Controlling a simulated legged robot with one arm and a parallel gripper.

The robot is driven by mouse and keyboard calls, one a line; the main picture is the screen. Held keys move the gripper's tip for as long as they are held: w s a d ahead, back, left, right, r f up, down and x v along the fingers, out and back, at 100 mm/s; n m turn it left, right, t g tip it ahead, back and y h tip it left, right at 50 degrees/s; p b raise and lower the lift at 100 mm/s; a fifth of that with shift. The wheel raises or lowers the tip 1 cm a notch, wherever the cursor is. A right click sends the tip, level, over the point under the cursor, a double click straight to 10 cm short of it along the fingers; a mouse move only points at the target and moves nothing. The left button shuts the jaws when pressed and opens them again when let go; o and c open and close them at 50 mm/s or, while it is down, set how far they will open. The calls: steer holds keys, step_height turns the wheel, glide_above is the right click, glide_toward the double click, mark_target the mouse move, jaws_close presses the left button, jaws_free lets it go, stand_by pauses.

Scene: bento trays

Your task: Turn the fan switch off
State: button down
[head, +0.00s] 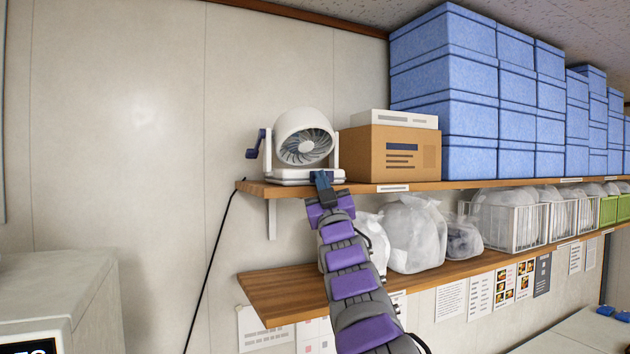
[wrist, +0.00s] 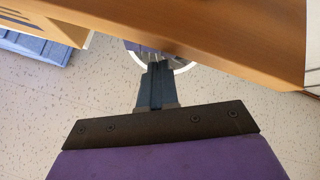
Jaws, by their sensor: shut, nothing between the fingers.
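A white desk fan (head: 303,137) with a grey round grille stands on the left end of the upper wooden shelf. A dark blue handle-like part (head: 255,143) sticks out at its left. My gripper (head: 321,175) is shut and empty, with its dark tips at the front right of the fan's white base (head: 290,176). I cannot tell if the tips touch it. The fan switch cannot be made out, and the gripper covers part of the base front. In the wrist view, the shut fingers (wrist: 155,68) overlap a slice of the fan's white rim (wrist: 183,69).
The upper shelf (head: 450,184) has a cardboard box (head: 395,152) right of the fan and stacked blue boxes (head: 445,80) beyond. The lower shelf (head: 285,292) holds bagged items (head: 413,232) beside my arm. A black cable (head: 210,265) hangs at the left.

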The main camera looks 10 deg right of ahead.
steer(key=shift+s+d+b, duration=0.25)
steer(key=shift+s+b, duration=0.15)
steer(key=shift+s, duration=0.3)
steer(key=shift+w, duration=0.1)
steer(key=s, duration=0.1)
steer(key=s+d+b, duration=0.1)
steer(key=s, duration=0.1)
steer(key=s+d, duration=0.1)
steer(key=shift+s+d, duration=0.15)
steer(key=shift+s, duration=0.1)
